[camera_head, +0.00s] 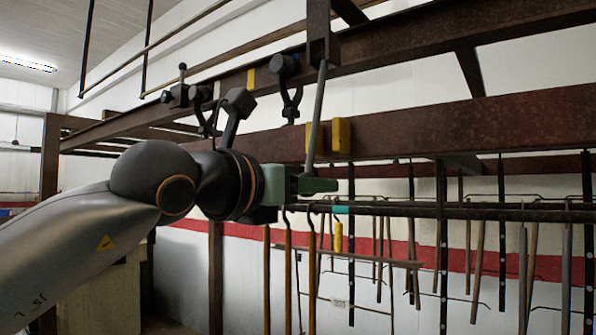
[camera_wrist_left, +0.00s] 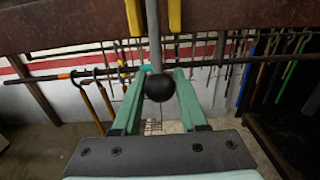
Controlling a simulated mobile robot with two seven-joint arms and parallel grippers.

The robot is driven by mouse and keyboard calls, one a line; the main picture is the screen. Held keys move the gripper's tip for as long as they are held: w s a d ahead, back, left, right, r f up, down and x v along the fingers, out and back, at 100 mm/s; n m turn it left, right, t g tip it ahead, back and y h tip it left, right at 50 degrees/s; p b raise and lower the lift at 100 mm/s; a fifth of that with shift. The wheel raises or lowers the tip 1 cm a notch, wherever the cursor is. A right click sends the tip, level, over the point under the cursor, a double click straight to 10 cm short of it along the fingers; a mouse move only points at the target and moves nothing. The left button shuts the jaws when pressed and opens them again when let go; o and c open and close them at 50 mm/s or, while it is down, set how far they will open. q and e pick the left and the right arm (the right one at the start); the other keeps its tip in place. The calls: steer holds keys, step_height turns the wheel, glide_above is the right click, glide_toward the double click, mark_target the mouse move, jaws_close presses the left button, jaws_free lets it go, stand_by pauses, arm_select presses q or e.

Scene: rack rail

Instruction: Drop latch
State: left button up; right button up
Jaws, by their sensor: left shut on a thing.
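The latch lever is a straight grey rod (camera_head: 319,105) hanging down from a dark bracket (camera_head: 322,42) on the upper rusty beam. It slants slightly, passing in front of the lower beam beside yellow blocks (camera_head: 341,135). In the left wrist view the rod (camera_wrist_left: 153,42) ends in a black ball knob (camera_wrist_left: 159,88). My left gripper (camera_head: 314,186) has green fingers and reaches in from the left at the lever's lower end. In the left wrist view its fingers (camera_wrist_left: 159,76) are on both sides of the knob, holding it. The knob is hidden in the head view. My right gripper is not in view.
Rusty beams (camera_head: 450,120) run across above and behind the gripper. Dark hooks on trolleys (camera_head: 287,68) hang from the upper rail to the left. Below, a dark rail (camera_head: 400,209) carries several hanging long-handled tools (camera_head: 312,270), close beneath the gripper.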

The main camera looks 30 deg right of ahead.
arm_select(q)
steer(key=shift+w+d, duration=0.1)
steer(key=shift+d, duration=0.25)
steer(key=p+x, duration=0.2)
steer(key=x, duration=0.1)
steer(key=p+x, duration=0.1)
steer(key=p, duration=0.1)
steer(key=shift+d+f, duration=0.15)
steer(key=shift+f, duration=0.1)
steer(key=o, duration=1.1)
